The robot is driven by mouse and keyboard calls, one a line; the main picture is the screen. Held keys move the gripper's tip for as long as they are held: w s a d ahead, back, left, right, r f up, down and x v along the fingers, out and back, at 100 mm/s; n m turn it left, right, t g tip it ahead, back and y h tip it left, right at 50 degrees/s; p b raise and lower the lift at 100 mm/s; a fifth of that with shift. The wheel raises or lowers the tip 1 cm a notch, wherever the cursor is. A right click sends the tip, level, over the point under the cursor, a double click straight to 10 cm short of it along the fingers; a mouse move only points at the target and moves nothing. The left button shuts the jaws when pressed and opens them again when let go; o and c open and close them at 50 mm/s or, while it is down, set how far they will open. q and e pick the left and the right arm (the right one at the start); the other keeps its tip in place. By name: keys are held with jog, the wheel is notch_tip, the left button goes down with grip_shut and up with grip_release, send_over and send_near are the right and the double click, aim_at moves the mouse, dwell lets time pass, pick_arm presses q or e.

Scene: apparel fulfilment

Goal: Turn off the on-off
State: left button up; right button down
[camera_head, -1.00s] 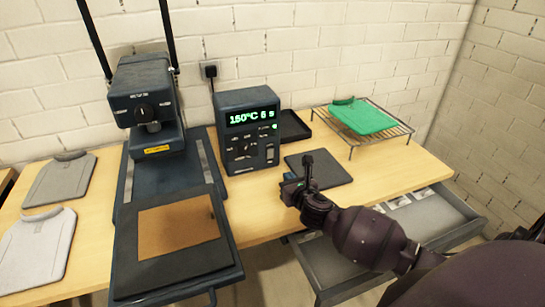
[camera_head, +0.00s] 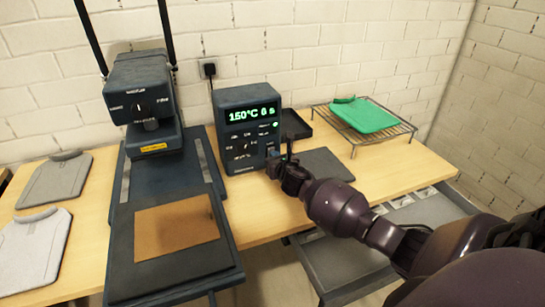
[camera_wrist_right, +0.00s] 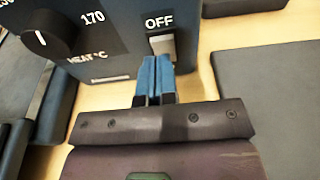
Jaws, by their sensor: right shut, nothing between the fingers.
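The dark control box (camera_head: 233,160) stands on the table against the wall, its green display (camera_head: 252,114) lit and reading about 150°C. In the right wrist view the on-off switch (camera_wrist_right: 162,45) is a pale rocker below the word OFF on the box's front. My right gripper (camera_head: 273,158) is shut and empty. Its blue fingertips (camera_wrist_right: 155,62) are just below the switch, overlapping its lower edge in the picture; I cannot tell whether they touch it. In the head view the gripper partly hides the switch. My left gripper is not in view.
A heat press (camera_head: 145,95) with a brown sheet (camera_head: 175,228) on its lower plate stands left of the box. A dark flat pad (camera_head: 325,165) lies to its right. A green garment (camera_head: 365,115) lies on a wire rack (camera_head: 401,128). An open drawer (camera_head: 345,260) sits below the table.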

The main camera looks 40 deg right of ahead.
jog(key=shift+w+d, duration=0.15)
jog(key=shift+w, duration=0.35)
jog(key=shift+w+r, duration=0.1)
jog(key=shift+w+r+p, duration=0.2)
jog(key=shift+r+p, duration=0.25)
jog(key=shift+p, duration=0.15)
jog(key=shift+f, duration=0.4)
